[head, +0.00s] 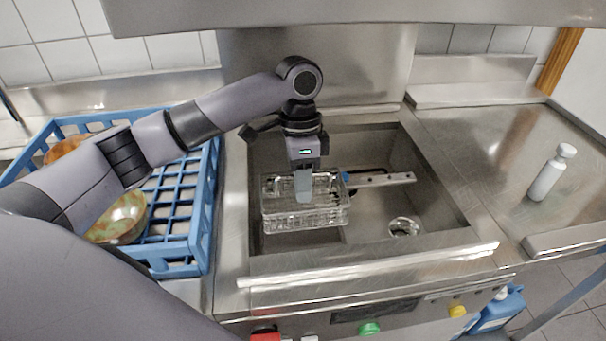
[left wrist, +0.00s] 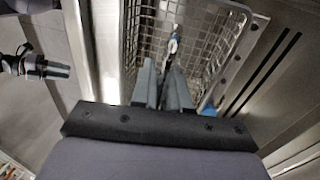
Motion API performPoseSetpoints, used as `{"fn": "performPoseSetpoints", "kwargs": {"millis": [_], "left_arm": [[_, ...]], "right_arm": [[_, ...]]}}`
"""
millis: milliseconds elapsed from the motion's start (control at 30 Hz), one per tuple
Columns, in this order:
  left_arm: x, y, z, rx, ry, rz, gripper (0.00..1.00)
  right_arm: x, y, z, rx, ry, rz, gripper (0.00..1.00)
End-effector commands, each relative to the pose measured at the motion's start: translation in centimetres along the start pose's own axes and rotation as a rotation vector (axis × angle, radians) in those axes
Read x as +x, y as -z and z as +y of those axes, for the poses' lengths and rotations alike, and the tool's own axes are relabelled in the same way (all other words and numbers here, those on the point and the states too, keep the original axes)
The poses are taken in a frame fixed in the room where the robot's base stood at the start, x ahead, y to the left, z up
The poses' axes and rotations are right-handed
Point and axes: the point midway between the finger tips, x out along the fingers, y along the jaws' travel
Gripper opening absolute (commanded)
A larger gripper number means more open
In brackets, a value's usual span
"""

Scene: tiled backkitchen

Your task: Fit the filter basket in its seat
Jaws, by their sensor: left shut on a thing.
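The filter basket (head: 335,214) is a wire-mesh box with a metal rim, inside the sink-like well of the machine in the head view. It also fills the upper middle of the left wrist view (left wrist: 190,28). My left gripper (head: 304,196) points down into the basket from above. In the left wrist view its two fingers (left wrist: 168,82) are close together on a thin part of the basket, probably its handle. I cannot tell whether the basket touches the well floor. The seat is not clearly seen under it. My right gripper is not in the head view.
The well (head: 440,200) has a metal bar (head: 385,180) and a round drain (head: 404,227) right of the basket. A blue rack (head: 208,215) with bowls (head: 122,218) stands at left. A white bottle (head: 547,180) stands on the right counter (head: 475,140), otherwise clear.

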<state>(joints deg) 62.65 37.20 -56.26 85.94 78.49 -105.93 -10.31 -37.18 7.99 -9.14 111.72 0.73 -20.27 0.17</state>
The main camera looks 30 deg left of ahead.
Motion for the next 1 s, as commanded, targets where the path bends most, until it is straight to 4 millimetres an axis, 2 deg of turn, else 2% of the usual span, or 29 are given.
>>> {"fn": "performPoseSetpoints", "kwargs": {"millis": [800, 1000], "left_arm": [[6.9, 0.0, -1.4, 0.000, 0.001, 0.000, 0.00], [8.7, 0.0, -1.8, 0.001, 0.002, 0.000, 0.00]], "right_arm": [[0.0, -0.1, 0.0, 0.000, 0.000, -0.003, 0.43], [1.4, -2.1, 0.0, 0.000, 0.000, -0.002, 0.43]]}}
